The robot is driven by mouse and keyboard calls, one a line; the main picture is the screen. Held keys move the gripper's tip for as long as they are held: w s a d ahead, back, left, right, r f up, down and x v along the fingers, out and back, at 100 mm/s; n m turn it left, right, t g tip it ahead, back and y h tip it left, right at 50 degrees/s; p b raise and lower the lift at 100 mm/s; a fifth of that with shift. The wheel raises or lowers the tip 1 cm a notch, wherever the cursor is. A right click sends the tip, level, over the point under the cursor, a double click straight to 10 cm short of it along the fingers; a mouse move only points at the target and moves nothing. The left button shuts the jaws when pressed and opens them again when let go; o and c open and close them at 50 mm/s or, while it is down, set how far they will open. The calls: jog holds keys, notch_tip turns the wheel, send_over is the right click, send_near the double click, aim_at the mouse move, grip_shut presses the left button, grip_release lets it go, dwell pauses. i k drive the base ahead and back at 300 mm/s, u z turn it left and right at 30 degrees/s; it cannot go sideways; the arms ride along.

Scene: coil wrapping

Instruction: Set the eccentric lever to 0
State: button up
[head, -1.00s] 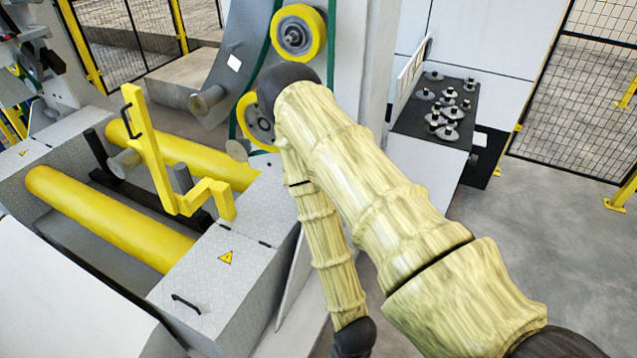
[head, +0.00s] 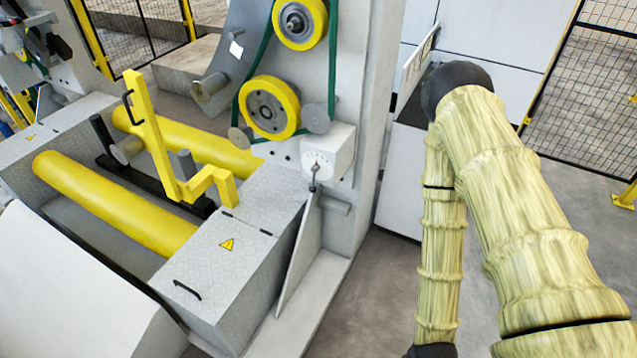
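The eccentric lever (head: 313,180) is a small dark lever on a white box with a dial (head: 318,163), fixed to the grey machine column in the head view. It points down from the dial's centre. The dial's marks are too small to read. My arm, in a pale yellow-green sleeve, is folded to the right of the column, apart from the lever. My gripper is not in view.
Yellow wheels (head: 269,107) with a green belt (head: 332,60) sit above the lever box. Yellow rollers (head: 115,205) and a yellow bracket (head: 160,145) lie to the left. A grey fin-like plate (head: 300,250) stands below the lever. Floor (head: 385,290) is clear between column and arm.

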aim_at(316, 167)
jog(key=z, duration=1.25)
jog(key=k, duration=1)
jog(key=u, duration=1.35)
jog(key=i, duration=0.5)
jog(key=u, duration=0.1)
